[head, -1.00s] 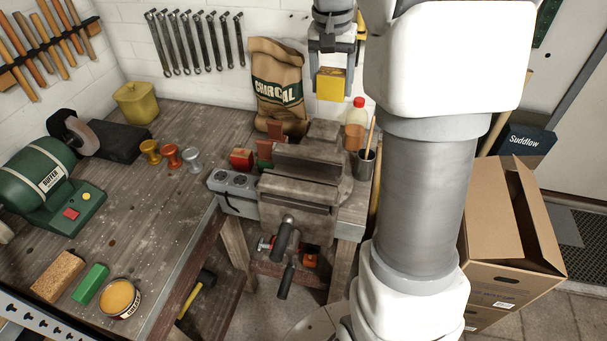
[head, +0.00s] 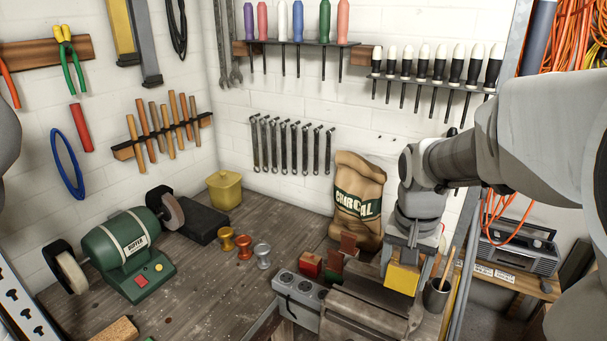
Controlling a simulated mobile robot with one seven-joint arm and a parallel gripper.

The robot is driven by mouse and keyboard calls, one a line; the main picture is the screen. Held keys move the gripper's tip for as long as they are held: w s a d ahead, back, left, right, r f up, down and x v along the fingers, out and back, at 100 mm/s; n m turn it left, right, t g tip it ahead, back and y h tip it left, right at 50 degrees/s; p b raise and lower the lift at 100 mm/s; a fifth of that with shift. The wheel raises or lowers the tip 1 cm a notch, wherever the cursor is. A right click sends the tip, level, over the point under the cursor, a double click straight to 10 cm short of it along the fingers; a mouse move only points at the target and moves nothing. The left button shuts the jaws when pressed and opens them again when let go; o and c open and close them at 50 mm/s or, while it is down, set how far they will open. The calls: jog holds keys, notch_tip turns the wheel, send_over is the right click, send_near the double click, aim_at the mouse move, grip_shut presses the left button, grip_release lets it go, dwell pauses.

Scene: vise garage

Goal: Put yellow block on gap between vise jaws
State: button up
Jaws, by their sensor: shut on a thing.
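The yellow block (head: 402,279) is held in my gripper (head: 403,267), which is shut on it and points down. The block hangs at the right part of the grey metal vise (head: 362,317). It overlaps the back of the vise in the picture; I cannot tell whether it touches. The vise sits at the right front of the bench, and its lower part is cut off by the frame. The gap between its jaws is hard to make out from here.
A grey power-outlet box (head: 299,291) and a red block (head: 310,264) lie left of the vise. A charcoal bag (head: 358,200) stands behind. A cup with a stick (head: 436,296) stands right of my gripper.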

aim_at(375, 289)
jog(key=w+a+f, duration=0.1)
jog(key=a, duration=0.1)
jog(key=w+a+f, duration=0.1)
jog(key=f, duration=0.1)
jog(key=shift+w+a, duration=0.35)
jog(key=shift+w, duration=0.05)
jog(key=shift+f, duration=1.9)
jog(key=shift+f, duration=0.2)
jog(key=o, duration=1.4)
